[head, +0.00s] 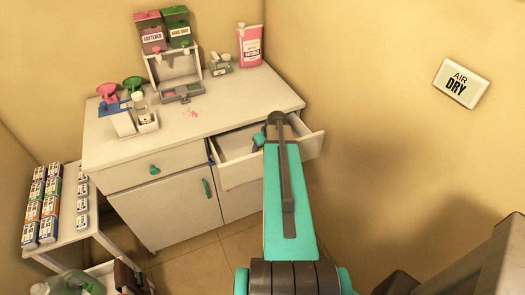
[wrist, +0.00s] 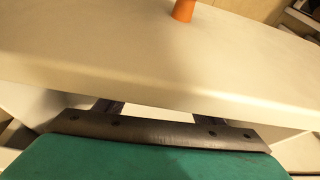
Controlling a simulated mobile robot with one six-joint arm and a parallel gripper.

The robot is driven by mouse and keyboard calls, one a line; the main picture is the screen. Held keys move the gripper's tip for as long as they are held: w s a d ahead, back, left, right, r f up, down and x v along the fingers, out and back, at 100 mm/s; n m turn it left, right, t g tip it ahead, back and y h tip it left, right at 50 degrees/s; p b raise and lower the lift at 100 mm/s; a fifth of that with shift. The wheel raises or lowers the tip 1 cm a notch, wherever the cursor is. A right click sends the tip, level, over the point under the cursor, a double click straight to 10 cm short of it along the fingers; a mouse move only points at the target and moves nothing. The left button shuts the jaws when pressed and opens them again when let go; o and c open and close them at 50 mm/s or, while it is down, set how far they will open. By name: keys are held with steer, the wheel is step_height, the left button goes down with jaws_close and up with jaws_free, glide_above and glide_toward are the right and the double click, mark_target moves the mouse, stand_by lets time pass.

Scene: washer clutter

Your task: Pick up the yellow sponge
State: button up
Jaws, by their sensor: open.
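I do not see a yellow sponge in either view. My gripper (head: 274,122) is at the far end of my teal arm in the head view, over the open drawer (head: 235,172) on the cabinet's right side. The arm covers the middle of the drawer, so part of its inside is hidden. In the wrist view, a dark bar and two dark fingers (wrist: 155,112) show along the lower edge. The fingers run under the edge of a pale surface (wrist: 110,50), which hides their tips. My gripper is open, and nothing shows between the fingers.
The white counter (head: 200,120) holds red and green dispensers (head: 165,38), a pink bottle (head: 250,46) and a white caddy (head: 135,122). A low table (head: 85,235) with several small boxes stands left. An orange thing (wrist: 184,9) stands on the pale surface. Tiled floor (head: 190,265) shows in front.

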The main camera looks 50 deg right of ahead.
stand_by(0.6)
steer(key=c, duration=1.1)
steer(key=shift+r, duration=0.1)
step_height(320, 180, up, 10)
steer(key=b, duration=0.2)
steer(key=shift+b, duration=0.35)
steer(key=o, duration=0.4)
steer(key=c, duration=0.3)
